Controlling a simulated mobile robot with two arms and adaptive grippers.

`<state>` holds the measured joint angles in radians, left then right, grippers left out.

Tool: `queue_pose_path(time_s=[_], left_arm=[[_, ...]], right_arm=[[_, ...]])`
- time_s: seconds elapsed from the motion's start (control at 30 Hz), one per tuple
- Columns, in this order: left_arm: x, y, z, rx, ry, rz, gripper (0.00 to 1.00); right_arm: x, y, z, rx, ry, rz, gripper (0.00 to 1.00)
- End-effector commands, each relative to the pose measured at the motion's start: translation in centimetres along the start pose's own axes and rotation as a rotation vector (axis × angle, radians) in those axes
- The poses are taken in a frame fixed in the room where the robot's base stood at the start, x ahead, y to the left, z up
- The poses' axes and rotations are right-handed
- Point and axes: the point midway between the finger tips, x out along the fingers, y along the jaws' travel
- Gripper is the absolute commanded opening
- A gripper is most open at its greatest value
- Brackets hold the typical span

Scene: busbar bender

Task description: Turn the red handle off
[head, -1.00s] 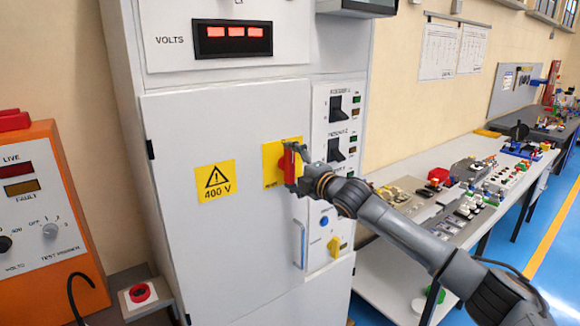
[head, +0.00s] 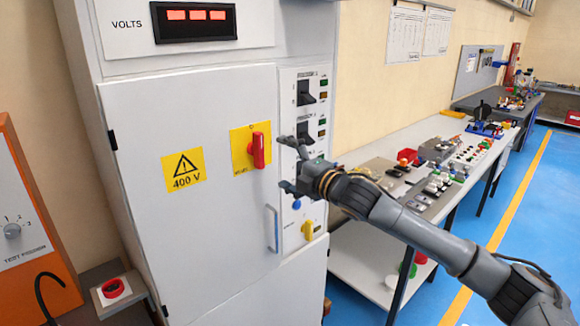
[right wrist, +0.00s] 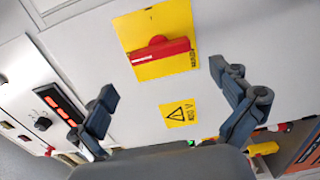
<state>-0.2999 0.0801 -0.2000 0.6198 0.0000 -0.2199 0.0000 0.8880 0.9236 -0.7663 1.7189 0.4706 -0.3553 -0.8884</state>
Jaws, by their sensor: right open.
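The red handle (head: 258,151) sits on a yellow plate (head: 239,155) on the grey cabinet door. It stands upright in the head view. In the right wrist view the red handle (right wrist: 160,50) lies across the yellow plate, fully visible and touched by nothing. My right gripper (head: 284,163) is open and empty, just to the right of the handle and apart from it. In the right wrist view the two fingers of my right gripper (right wrist: 163,82) are spread wide, below the handle in the picture. My left gripper is not in view.
The cabinet door (head: 210,230) carries a 400 V sign (head: 184,170) and a vertical door pull (head: 272,229). Black switches (head: 306,92) and a yellow knob (head: 308,230) are on the panel to the right. A workbench (head: 365,245) with parts stands further right.

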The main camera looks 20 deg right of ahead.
Motion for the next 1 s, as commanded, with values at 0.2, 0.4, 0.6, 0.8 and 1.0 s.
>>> queue_pose_path(time_s=[0.2,0.4,0.6,0.8,1.0], left_arm=[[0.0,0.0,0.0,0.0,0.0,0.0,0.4],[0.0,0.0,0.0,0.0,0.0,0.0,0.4],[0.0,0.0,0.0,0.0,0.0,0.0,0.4],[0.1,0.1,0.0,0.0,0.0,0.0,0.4],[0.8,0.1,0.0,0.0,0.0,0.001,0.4]], right_arm=[[-2.3,-0.1,0.1,0.0,-0.001,-0.001,1.0],[-2.5,0.0,0.0,0.0,0.0,0.0,1.0],[-2.5,0.0,0.0,0.0,0.0,0.0,1.0],[-2.3,-0.9,0.2,0.017,-0.007,-0.009,1.0],[-0.8,-10.4,2.6,0.207,-0.086,-0.095,1.0]])
